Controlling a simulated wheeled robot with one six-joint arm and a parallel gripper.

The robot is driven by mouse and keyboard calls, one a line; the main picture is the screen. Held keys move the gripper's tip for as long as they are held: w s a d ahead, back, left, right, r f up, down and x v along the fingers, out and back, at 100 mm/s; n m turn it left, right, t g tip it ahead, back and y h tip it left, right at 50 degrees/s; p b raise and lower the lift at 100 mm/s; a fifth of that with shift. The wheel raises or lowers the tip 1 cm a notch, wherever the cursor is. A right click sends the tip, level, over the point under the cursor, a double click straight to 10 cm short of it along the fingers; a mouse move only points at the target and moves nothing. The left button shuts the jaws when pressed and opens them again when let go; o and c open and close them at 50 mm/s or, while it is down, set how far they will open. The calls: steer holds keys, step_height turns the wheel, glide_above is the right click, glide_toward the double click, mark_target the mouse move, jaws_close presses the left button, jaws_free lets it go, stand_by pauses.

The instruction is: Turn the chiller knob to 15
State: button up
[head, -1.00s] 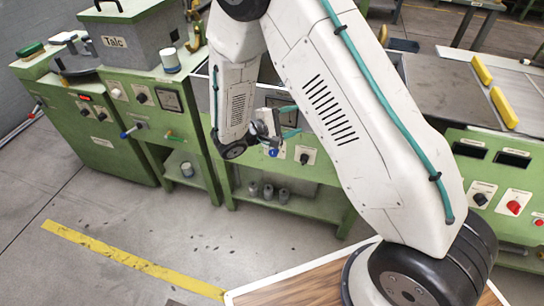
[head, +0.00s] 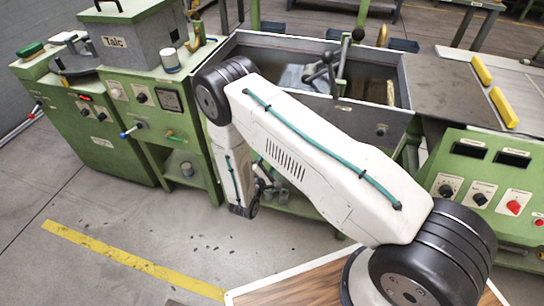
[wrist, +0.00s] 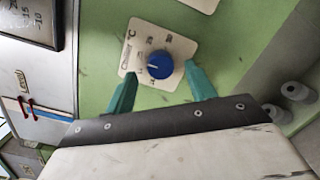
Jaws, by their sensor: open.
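The chiller knob (wrist: 160,64) is a round blue dial on a cream plate marked "Chiller °C" (wrist: 140,50), on a green panel in the wrist view. Its white pointer line points roughly up in that view. The printed numbers around it are too small to read surely. My gripper (wrist: 160,75) is open, with one teal finger on each side of the knob's lower part. The fingers look apart from the knob, but the depth gap is unclear. In the head view my arm hides the knob and most of the gripper.
A tray-like trough (head: 300,46) with a lever handle is behind my arm. A green cabinet with a Talc box (head: 137,45) stands left, and a control panel with a red knob (head: 514,206) stands right. Floor at left is clear, with a yellow line (head: 130,262).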

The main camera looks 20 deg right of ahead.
steer(key=shift+x, duration=1.25)
steer(key=c, duration=1)
steer(key=shift+o, duration=0.2)
steer(key=shift+n, duration=0.3)
steer(key=shift+n+t, duration=0.5)
steer(key=shift+n, duration=3.7)
